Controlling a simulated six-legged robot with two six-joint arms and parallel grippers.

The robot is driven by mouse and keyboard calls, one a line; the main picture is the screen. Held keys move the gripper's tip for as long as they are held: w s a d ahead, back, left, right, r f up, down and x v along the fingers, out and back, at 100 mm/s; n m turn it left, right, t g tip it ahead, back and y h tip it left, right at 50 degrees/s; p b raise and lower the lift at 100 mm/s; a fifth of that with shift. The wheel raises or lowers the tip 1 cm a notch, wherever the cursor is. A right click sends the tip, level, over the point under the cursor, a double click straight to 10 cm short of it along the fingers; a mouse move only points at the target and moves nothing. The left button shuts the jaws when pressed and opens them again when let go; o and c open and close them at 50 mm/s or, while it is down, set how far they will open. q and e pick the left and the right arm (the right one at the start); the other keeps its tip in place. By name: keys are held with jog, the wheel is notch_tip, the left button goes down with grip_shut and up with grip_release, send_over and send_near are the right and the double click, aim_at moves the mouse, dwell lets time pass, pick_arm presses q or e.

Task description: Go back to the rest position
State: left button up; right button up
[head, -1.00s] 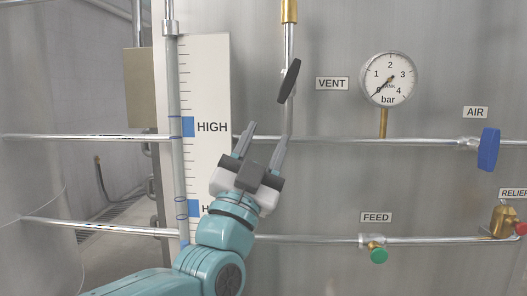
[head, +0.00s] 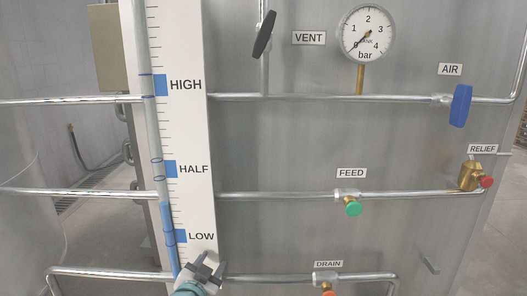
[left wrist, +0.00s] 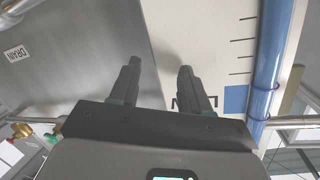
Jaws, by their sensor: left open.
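My left gripper (head: 207,268) is low in the head view, in front of the bottom of the level scale, below the LOW mark. In the left wrist view its two fingers (left wrist: 160,85) are apart with nothing between them. The fingers point at the grey tank wall (left wrist: 95,75) and the white scale board (left wrist: 215,40). My right gripper is in neither view.
The level scale (head: 190,130) stands beside a sight tube holding blue liquid (head: 170,235). A black vent handle (head: 264,34), gauge (head: 368,33), blue air handle (head: 460,106), green feed knob (head: 353,209), brass relief valve (head: 469,177) and drain valve (head: 326,279) sit on the pipes.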

pick_arm(q)
jog(key=s+a+f+n+g, duration=0.1)
jog(key=s+f+g, duration=0.15)
jog(key=f, duration=0.45)
jog(key=s+a+f+n+g, duration=0.1)
jog(key=s+f+g, duration=0.1)
jog(key=s+f, duration=0.35)
jog(key=s+d+f+n+g, duration=0.25)
jog(key=s+f+g, duration=0.45)
jog(key=s+f, duration=1.1)
jog(key=s+d+n+g+h, duration=0.1)
jog(key=s+n+g, duration=0.25)
jog(key=s, duration=0.75)
notch_tip(320, 180, up, 19)
jog(key=p, duration=2)
jog(key=shift+s+n+g, duration=0.15)
jog(key=shift+n+g, duration=0.15)
jog(key=shift+n, duration=0.1)
